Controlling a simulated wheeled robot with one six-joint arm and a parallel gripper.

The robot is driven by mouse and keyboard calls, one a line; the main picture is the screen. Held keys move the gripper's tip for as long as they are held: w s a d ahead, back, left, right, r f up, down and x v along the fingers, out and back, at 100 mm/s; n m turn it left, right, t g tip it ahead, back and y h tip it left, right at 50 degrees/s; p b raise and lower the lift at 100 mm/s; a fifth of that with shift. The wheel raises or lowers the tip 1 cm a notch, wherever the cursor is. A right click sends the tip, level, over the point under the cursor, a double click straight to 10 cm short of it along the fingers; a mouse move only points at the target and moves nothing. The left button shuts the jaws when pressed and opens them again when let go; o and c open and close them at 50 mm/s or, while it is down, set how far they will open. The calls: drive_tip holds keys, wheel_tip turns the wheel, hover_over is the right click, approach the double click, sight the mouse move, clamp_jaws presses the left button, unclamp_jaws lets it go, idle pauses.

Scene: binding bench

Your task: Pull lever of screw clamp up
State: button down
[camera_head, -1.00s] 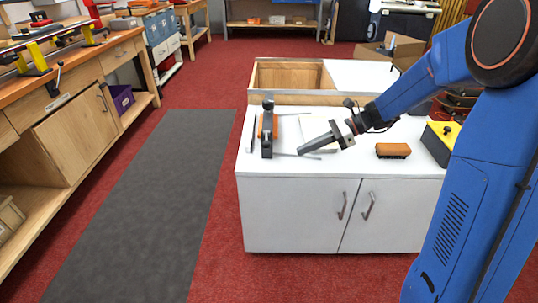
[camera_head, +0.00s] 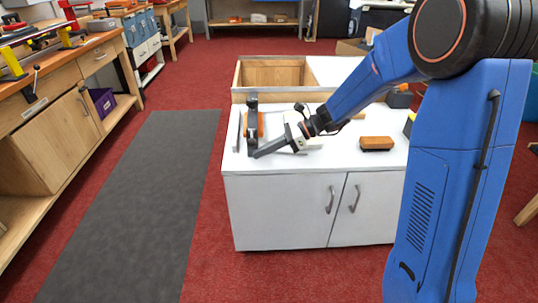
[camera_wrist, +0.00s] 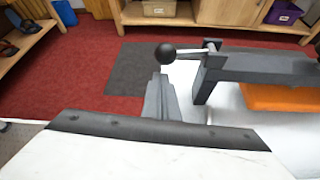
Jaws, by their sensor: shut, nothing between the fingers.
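The dark grey screw clamp (camera_head: 252,128) stands at the left of the white cabinet top (camera_head: 345,158). In the wrist view the clamp (camera_wrist: 260,66) reaches in from the right, and its lever (camera_wrist: 188,54) is a thin pale rod lying roughly level, ending in a black ball (camera_wrist: 166,53). My gripper (camera_head: 258,154) is shut and empty, low over the cabinet top in front of the clamp. In the wrist view my gripper (camera_wrist: 159,78) points at the ball, its tips just below it in the picture. I cannot tell whether they touch. The lever is too small to make out in the head view.
An orange block (camera_wrist: 280,99) lies under the clamp. A thin grey strip (camera_head: 238,132) lies left of the clamp. A brown-orange brush-like block (camera_head: 377,143) lies to the right. An open wooden bin (camera_head: 270,74) is behind. Dark matting (camera_head: 140,200) and red floor are clear at left.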

sight(254, 144)
drive_tip(key=shift+w+a+r, duration=0.1)
drive_tip(key=shift+a+r, duration=0.05)
drive_tip(key=shift+r, duration=0.6)
drive_tip(key=shift+r+m+g, duration=0.3)
drive_tip(key=shift+g, duration=0.1)
wheel_tip(254, 144, up, 2)
drive_tip(key=m+g, duration=0.2)
drive_tip(key=shift+r+m+y, duration=0.2)
drive_tip(key=shift+m+y, duration=0.1)
drive_tip(key=shift+w+r+m+g, duration=0.25)
drive_tip(key=shift+r+m+g, duration=0.75)
drive_tip(key=shift+r, duration=0.25)
